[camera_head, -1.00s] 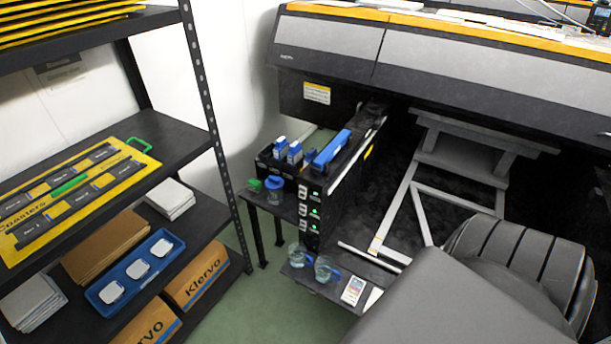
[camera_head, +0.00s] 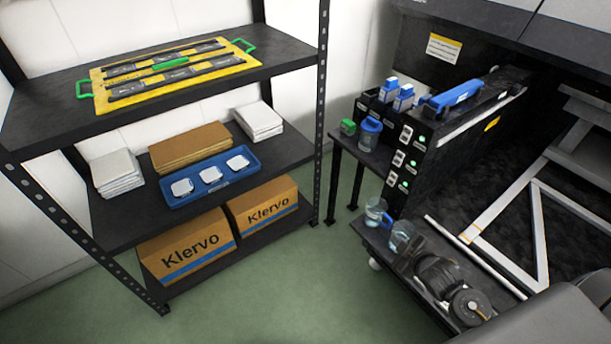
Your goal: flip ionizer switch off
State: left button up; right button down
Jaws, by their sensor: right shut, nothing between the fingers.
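A black machine panel (camera_head: 432,165) at the right carries a column of three white switches with green lights beside them: top switch (camera_head: 406,134), middle switch (camera_head: 398,158) and bottom switch (camera_head: 391,178). Their labels are too small to read, so I cannot tell which is the ionizer switch. My right gripper (camera_head: 410,262) is dark, shut and empty. It appears below the panel, over the low black shelf, close to the clear cups and apart from the switches. My left gripper is not in view.
Two clear cups (camera_head: 375,212) (camera_head: 401,236) stand on the low shelf (camera_head: 362,233). Ink bottles (camera_head: 390,90), a blue-lidded jar (camera_head: 370,132) and a blue handle (camera_head: 452,98) are near the panel's top. A storage rack (camera_head: 285,55) stands left. Green floor (camera_head: 290,285) between is clear.

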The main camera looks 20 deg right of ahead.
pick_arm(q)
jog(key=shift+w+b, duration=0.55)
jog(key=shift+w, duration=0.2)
pick_arm(e)
jog(key=w+d+r+n+t+y, duration=0.1)
jog(key=w+d+r+n+t, duration=0.1)
jog(key=r, duration=0.5)
jog(key=w+d+r+n+t+y, duration=0.1)
jog(key=w+r+n+t, duration=0.2)
jog(key=r, duration=0.4)
jog(key=shift+d+r+n+t, duration=0.3)
jog(key=shift+d+n, duration=0.1)
jog(key=shift+n, duration=0.5)
send_near(399, 158)
jog(key=w+a, duration=0.6)
jog(key=d, duration=0.1)
jog(key=d+f, duration=0.1)
jog(key=d, duration=0.1)
jog(key=shift+w+d+f, duration=0.3)
jog(key=shift+w+d, duration=0.1)
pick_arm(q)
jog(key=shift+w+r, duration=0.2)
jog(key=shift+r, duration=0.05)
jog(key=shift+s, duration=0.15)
